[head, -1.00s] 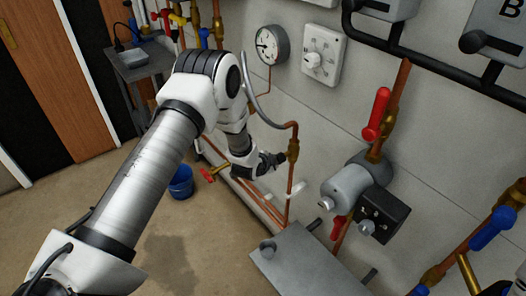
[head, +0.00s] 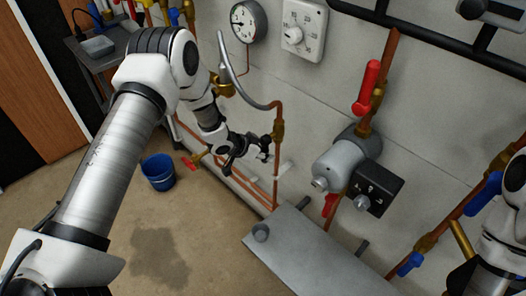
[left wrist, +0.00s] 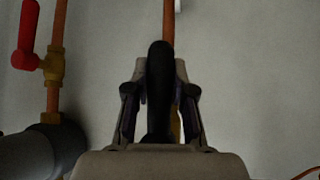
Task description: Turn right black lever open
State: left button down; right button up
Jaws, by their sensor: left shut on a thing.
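The black lever (left wrist: 158,85) stands upright in the middle of the left wrist view, in front of a copper pipe. My left gripper (left wrist: 160,105) has a finger on each side of it and is shut on it. In the head view my left gripper (head: 252,150) is beside the vertical copper pipe (head: 277,165), just below its brass fitting (head: 277,130). The lever is hard to tell from the dark fingers there. Part of my right arm shows at the lower right edge; its gripper cannot be made out.
A red lever (head: 368,85) and a grey pump (head: 340,165) with a black box (head: 376,187) are right of the gripper. A grey metal panel (head: 310,255) lies below them. A blue bucket (head: 159,171) stands on the open floor at left.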

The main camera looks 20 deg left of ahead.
pick_arm(q)
jog(key=shift+s, duration=0.1)
dwell(0.3)
jog(key=c, duration=1.1)
grip_release()
jog(key=shift+d, duration=0.1)
jog(key=shift+c, duration=0.2)
jog(key=shift+o, duration=0.9)
jog(key=v, duration=1.1)
jog(key=shift+r, duration=0.25)
jog(key=shift+s, duration=0.15)
